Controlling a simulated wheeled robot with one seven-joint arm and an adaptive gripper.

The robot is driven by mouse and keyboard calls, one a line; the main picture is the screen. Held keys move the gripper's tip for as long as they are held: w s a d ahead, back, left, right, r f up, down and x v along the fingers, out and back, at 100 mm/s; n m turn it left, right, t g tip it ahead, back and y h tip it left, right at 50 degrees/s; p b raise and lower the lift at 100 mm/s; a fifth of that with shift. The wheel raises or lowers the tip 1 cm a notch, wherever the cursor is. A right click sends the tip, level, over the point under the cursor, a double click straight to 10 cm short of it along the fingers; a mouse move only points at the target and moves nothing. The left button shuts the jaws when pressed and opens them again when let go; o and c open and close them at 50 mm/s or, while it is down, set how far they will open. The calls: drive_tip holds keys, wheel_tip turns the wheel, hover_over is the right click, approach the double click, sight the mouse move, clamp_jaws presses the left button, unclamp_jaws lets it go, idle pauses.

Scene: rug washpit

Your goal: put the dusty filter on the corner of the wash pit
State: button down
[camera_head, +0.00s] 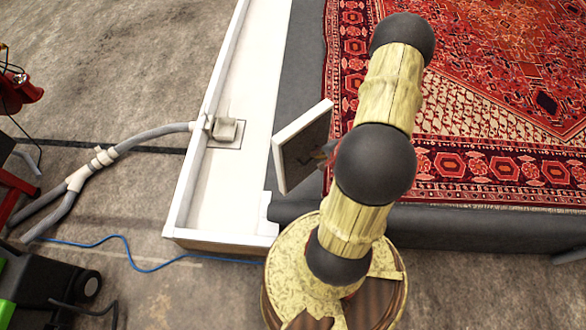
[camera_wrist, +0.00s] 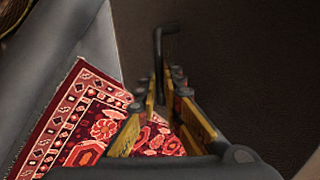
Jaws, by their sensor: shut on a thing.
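The dusty filter (camera_head: 302,148) is a flat grey-brown panel with a white frame, held tilted in the head view. It hangs above the boundary between the white trough and the grey wash pit (camera_head: 400,228), near the pit's front left corner. My gripper (camera_head: 328,154) is at its right side, partly hidden behind my arm. In the wrist view, my gripper's fingers (camera_wrist: 163,92) are closed around a dark handle on the filter. The filter's dark brown face (camera_wrist: 235,60) fills the right side there. Whether its lower edge touches anything cannot be told.
A red patterned rug (camera_head: 480,160) lies on the pit. The white trough (camera_head: 235,190) at left has a drain fitting (camera_head: 224,130) joined to grey hoses (camera_head: 125,148). A blue cable (camera_head: 125,250) crosses the floor. Red and green-black equipment stands at the far left.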

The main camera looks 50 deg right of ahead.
sight(306, 153)
drive_tip(key=a, duration=0.6)
drive_tip(key=w+d+f+b, duration=0.1)
drive_tip(key=w, duration=0.1)
drive_tip(key=w+d+f+b, duration=0.1)
drive_tip(key=w+d+f, duration=0.1)
drive_tip(key=w+d+f+b, duration=0.1)
drive_tip(key=w+d+b, duration=0.1)
drive_tip(key=shift+d+f, duration=0.2)
drive_tip(key=shift+f, duration=0.05)
drive_tip(key=w+d+f+b, duration=0.3)
drive_tip(key=w+f+b, duration=0.1)
drive_tip(key=f, duration=0.4)
drive_tip(key=shift+d+f+b, duration=0.2)
drive_tip(key=shift+f+b, duration=0.15)
drive_tip(key=shift+b, duration=0.5)
drive_tip(key=c, duration=2.1)
unclamp_jaws()
drive_tip(key=shift+o, duration=0.9)
